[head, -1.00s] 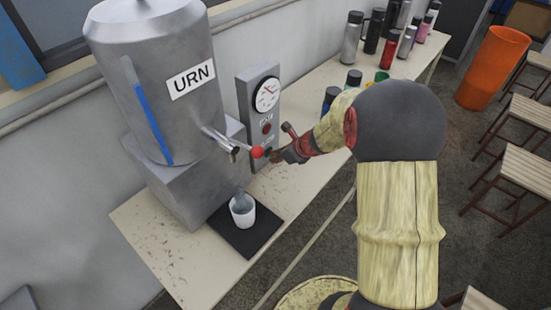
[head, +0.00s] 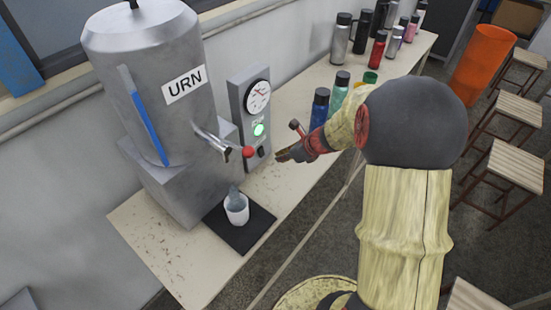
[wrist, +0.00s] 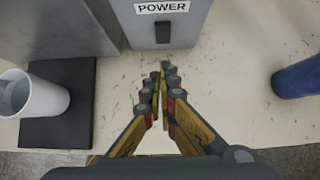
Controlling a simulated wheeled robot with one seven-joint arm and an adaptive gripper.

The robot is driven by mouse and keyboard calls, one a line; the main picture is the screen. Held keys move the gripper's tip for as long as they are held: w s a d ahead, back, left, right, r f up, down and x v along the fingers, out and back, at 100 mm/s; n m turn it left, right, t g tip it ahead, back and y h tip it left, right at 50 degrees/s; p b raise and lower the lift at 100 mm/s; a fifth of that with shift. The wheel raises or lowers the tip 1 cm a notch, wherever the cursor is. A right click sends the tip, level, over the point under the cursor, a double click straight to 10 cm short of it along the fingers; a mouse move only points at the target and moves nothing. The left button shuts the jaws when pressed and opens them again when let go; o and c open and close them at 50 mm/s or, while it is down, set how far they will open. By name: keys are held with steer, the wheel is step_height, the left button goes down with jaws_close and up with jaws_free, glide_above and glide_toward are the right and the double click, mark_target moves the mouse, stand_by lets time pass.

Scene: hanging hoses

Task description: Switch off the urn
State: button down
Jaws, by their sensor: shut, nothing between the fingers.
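The urn (head: 158,90) is a large grey cylinder with a label and a blue level gauge, on a grey block. Beside it stands a control panel (head: 240,97) with a dial (head: 257,97), a lit green lamp (head: 258,129) and a black power switch (head: 261,152). The switch also shows under the POWER label in the wrist view (wrist: 163,32). My gripper (head: 281,157) is shut and empty, just in front of and apart from the switch. In the wrist view its fingertips (wrist: 160,78) point toward the switch.
A blue bottle (head: 319,108) and several others stand to the right.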

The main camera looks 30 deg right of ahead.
steer(key=p+v, duration=0.1)
steer(key=v, duration=0.4)
steer(key=shift+s+r, duration=0.1)
steer(key=shift+r, duration=0.3)
steer(key=shift+s+p, duration=0.2)
steer(key=shift+p, duration=0.75)
